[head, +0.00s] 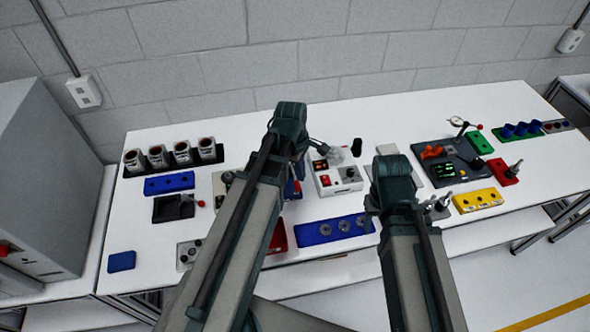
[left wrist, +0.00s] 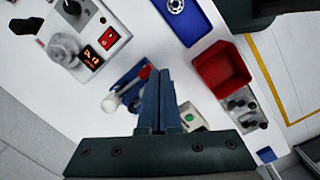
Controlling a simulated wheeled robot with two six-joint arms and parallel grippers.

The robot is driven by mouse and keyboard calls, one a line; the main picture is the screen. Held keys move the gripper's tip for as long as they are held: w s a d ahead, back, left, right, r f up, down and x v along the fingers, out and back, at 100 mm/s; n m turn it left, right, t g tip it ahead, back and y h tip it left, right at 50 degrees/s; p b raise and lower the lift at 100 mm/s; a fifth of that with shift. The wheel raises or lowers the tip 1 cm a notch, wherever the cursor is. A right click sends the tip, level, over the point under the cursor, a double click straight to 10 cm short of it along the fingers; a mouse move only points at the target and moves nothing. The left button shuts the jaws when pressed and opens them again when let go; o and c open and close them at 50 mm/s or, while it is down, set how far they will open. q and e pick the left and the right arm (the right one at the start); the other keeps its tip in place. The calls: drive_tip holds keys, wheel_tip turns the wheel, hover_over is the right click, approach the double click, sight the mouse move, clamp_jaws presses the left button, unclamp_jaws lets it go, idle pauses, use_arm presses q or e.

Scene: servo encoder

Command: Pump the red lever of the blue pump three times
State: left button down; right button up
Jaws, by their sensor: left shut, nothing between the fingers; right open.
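The blue pump (left wrist: 128,86) lies just left of my left gripper's fingers in the left wrist view. It has a red part (left wrist: 145,73) by the fingertips and a pale round-ended rod (left wrist: 111,103). In the head view a bit of the pump with red (head: 297,187) shows beside my left forearm, which hides most of it. My left gripper (left wrist: 160,74) is shut and empty, its fingertips close beside the red part; I cannot tell whether they touch. My right gripper (head: 388,175) is open, right of the pump, its fingers mostly hidden.
A white control box (head: 346,185) with red switches stands right of the pump. A red bin (left wrist: 220,68) and a blue tray (head: 310,235) with round parts are nearby. A row of cups (head: 183,152) stands at the back left. Bare white table (head: 130,220) shows at the left.

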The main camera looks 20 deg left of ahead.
sight(297, 184)
use_arm(q)
drive_tip(key=w+a+r+n+p, duration=0.2)
drive_tip(key=a+r+n, duration=0.2)
drive_tip(key=n, duration=0.3)
drive_tip(key=shift+w+a+t+p, duration=0.25)
drive_tip(key=shift+a+t+p, duration=0.15)
drive_tip(key=shift+a, duration=0.45)
use_arm(e)
drive_tip(key=shift+r, duration=1.9)
use_arm(q)
drive_tip(key=shift+f, duration=0.15)
use_arm(e)
drive_tip(key=shift+f, duration=0.1)
use_arm(q)
drive_tip(key=f+b, duration=0.4)
drive_tip(key=w+d+f+b, duration=0.1)
drive_tip(key=f+b, duration=0.4)
drive_tip(key=d+f+b, duration=0.1)
drive_tip(key=f+b, duration=0.3)
drive_tip(key=b, duration=0.1)
drive_tip(key=shift+w+d+f, duration=0.2)
drive_tip(key=shift+w+f, duration=0.05)
drive_tip(key=shift+f, duration=0.05)
use_arm(e)
wheel_tip(297, 184, down, 14)
drive_tip(key=shift+r, duration=0.2)
